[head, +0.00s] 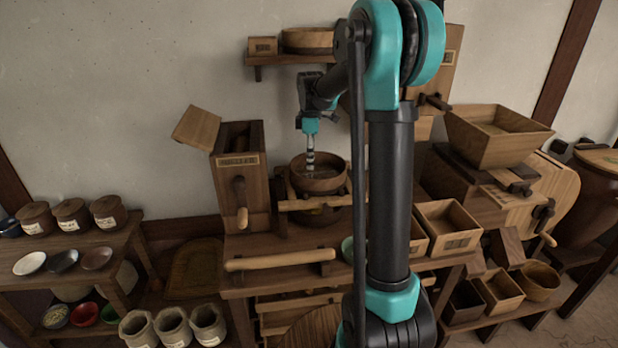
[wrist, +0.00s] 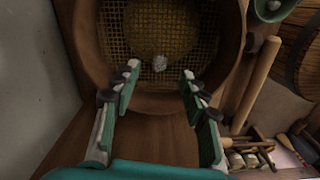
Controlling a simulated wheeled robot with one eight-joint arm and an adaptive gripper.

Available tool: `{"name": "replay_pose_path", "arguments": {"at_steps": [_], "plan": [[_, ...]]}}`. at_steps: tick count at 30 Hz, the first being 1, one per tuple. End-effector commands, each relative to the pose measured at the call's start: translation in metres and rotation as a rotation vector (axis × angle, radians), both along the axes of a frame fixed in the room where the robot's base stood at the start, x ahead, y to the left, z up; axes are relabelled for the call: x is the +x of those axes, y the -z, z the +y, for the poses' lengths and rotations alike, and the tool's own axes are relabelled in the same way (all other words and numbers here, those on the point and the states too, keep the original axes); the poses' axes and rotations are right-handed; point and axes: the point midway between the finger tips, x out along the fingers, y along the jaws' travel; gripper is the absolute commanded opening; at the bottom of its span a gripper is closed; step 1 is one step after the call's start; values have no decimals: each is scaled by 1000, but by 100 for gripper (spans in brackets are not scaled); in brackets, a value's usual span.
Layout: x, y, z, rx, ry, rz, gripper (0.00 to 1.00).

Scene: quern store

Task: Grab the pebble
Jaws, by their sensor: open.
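A small pale grey pebble (wrist: 160,63) lies on the wire mesh of a round wooden sieve (wrist: 88,45) in the wrist view, near the edge of a tan heap of grain-like material (wrist: 160,28). My gripper (wrist: 160,88) is open, its two fingers spread on either side of the sieve's near wall, with the pebble beyond the tips and between their lines. Nothing is between the fingers. In the head view my gripper (head: 310,165) points down into the round wooden sieve (head: 318,186) on the bench. The pebble cannot be made out there.
A wooden box with a raised lid (head: 240,190) stands left of the sieve. A shelf (head: 292,60) hangs above it. A large wooden hopper (head: 497,135) and open boxes (head: 447,228) stand at the right. A wooden rod (head: 280,260) lies along the bench front.

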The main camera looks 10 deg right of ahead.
Motion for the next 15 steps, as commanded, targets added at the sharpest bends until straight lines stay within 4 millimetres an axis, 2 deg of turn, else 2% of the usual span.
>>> {"name": "replay_pose_path", "arguments": {"at_steps": [9, 15], "plan": [[0, 39, 2, 0, 0, 0, 44], [0, 52, 2, 0, 0, 0, 44]]}}
